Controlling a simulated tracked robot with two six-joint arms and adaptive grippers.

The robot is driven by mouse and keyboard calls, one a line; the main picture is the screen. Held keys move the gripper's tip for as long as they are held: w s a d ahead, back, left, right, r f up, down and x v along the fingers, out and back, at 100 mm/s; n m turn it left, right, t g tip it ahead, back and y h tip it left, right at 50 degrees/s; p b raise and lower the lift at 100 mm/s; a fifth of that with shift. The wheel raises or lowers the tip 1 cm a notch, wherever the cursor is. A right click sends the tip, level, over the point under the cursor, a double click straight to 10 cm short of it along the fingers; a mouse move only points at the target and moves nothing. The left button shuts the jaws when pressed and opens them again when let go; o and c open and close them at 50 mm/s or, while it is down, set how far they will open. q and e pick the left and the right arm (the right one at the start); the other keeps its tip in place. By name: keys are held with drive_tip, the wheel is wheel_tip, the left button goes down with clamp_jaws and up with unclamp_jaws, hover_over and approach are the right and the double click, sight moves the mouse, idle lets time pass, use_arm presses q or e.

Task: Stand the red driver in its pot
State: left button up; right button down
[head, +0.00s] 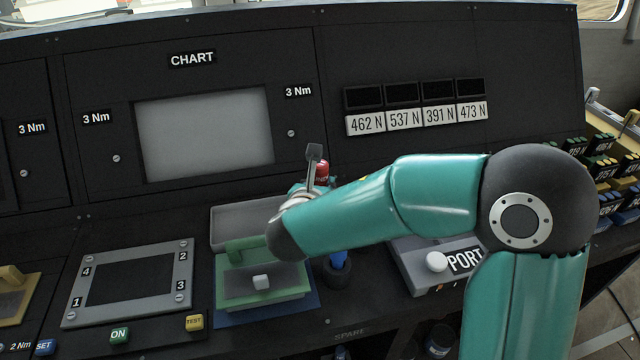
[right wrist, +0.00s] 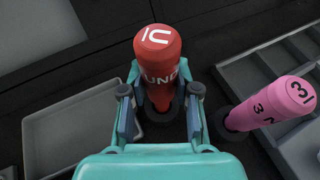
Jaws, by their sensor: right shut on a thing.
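The red driver (right wrist: 160,70) is upright between the two fingers of my right gripper (right wrist: 161,112) in the right wrist view, with white lettering on its cap and side. The gripper is shut on it. A dark round pot rim (right wrist: 163,114) shows around or just under the driver's lower end; I cannot tell whether the tip is inside. In the head view only a bit of the red driver (head: 322,171) shows behind my right gripper (head: 308,184), and its pot is hidden by my arm. My left gripper is not in view.
A pink driver (right wrist: 277,102) stands in a dark pot beside the red one. A blue driver (head: 338,260) stands in another pot. A grey tray (right wrist: 84,132), a green box (head: 262,300) and the PORT lever unit (head: 410,262) are close by. The chart console (head: 205,132) rises behind.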

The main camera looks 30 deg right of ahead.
drive_tip(key=shift+f+b, duration=0.8)
drive_tip(key=shift+f, duration=0.2)
drive_tip(key=c, duration=0.8)
unclamp_jaws()
drive_tip(key=shift+o, duration=0.2)
drive_tip(key=shift+a, duration=0.1)
drive_tip(key=v, duration=0.7)
drive_tip(key=shift+s+a, duration=0.1)
drive_tip(key=shift+s, duration=0.05)
